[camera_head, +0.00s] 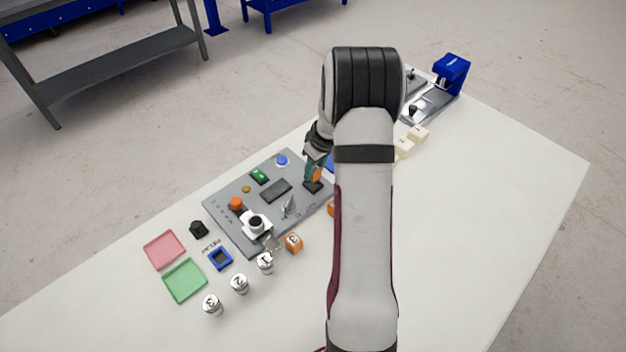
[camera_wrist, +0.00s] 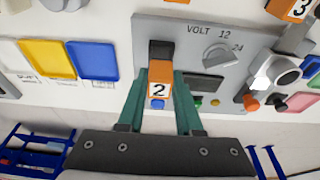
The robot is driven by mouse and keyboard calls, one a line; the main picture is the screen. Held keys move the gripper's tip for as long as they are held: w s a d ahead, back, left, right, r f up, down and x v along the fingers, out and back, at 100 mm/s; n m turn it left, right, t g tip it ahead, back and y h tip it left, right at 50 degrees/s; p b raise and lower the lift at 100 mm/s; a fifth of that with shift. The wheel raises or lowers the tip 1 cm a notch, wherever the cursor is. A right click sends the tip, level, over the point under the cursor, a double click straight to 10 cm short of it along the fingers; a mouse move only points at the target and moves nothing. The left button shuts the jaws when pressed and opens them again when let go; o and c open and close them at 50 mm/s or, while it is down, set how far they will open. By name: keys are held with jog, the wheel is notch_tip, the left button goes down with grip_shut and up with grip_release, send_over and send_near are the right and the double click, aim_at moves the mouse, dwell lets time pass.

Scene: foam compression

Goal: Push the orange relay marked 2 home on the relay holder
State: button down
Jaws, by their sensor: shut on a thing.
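The orange relay marked 2 (camera_wrist: 158,88) is between the green fingers of my gripper (camera_wrist: 160,78), which is shut on it. Its white face with the 2 shows in the wrist view. In the head view the relay (camera_head: 315,173) stands at the right part of the grey panel, partly covered by my gripper. The black relay holder (camera_wrist: 161,49) shows just beyond the relay in the wrist view, and as a dark block (camera_head: 312,187) under it in the head view. The relay seems to meet the holder; how deep it sits I cannot tell.
The grey panel (camera_head: 225,205) carries a dial, a lever and buttons. An orange block marked 3 (camera_head: 293,243), several metal cylinders and red and green trays (camera_head: 184,281) lie near it. Yellow (camera_wrist: 45,58) and blue (camera_wrist: 92,61) trays lie beside the panel.

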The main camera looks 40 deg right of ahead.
jog(key=shift+r, duration=0.6)
jog(key=a+r, duration=0.9)
jog(key=a, duration=0.4)
jog(key=a+r, duration=0.9)
jog(key=a, duration=0.5)
jog(key=shift+a+f, duration=0.35)
jog(key=shift+f, duration=3.35)
jog(key=shift+a+f, duration=0.3)
jog(key=shift+f, duration=3.4)
jog(key=shift+a+f, duration=0.35)
jog(key=shift+f, duration=3.35)
jog(key=shift+x, duration=0.8)
jog(key=c, duration=0.5)
grip_release()
jog(key=shift+s, duration=0.25)
